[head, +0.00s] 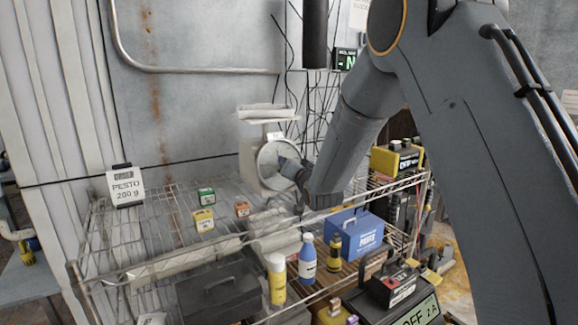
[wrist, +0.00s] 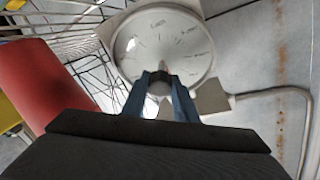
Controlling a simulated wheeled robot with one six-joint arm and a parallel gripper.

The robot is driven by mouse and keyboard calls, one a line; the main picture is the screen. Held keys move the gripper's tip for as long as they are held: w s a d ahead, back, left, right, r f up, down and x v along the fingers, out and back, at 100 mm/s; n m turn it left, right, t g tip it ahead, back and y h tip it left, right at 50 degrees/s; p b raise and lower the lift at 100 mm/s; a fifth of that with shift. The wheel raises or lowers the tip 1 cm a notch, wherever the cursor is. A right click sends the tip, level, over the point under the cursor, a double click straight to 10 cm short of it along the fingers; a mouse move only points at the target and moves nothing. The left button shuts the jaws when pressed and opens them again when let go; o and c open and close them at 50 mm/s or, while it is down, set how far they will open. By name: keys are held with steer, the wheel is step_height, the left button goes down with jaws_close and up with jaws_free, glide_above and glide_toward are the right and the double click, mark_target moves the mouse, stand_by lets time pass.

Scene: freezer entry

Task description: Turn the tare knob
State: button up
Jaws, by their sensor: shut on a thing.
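A pale dial scale (head: 262,155) with a round white face and a flat pan on top stands on the wire shelf in the head view. Its face (wrist: 165,40) shows large and tilted in the wrist view. The tare knob (wrist: 160,86) is a small grey piece at the lower part of the face. My gripper (wrist: 160,92) is shut on the knob, with one blue-grey finger on each side. In the head view my gripper (head: 290,170) reaches the dial from the right and covers part of it. The knob itself is hidden there.
Below are bottles (head: 308,258) and a blue case (head: 354,235). A wall pipe (head: 200,70) runs behind. A red object (wrist: 42,88) is close at left in the wrist view.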

steer(key=shift+m, duration=0.3)
steer(key=o, duration=1)
steer(key=shift+d, duration=0.1)
steer(key=b+v, duration=0.1)
steer(key=v, duration=0.6)
steer(key=shift+s+b, duration=0.3)
steer(key=shift+s, duration=0.1)
steer(key=shift+d, duration=0.1)
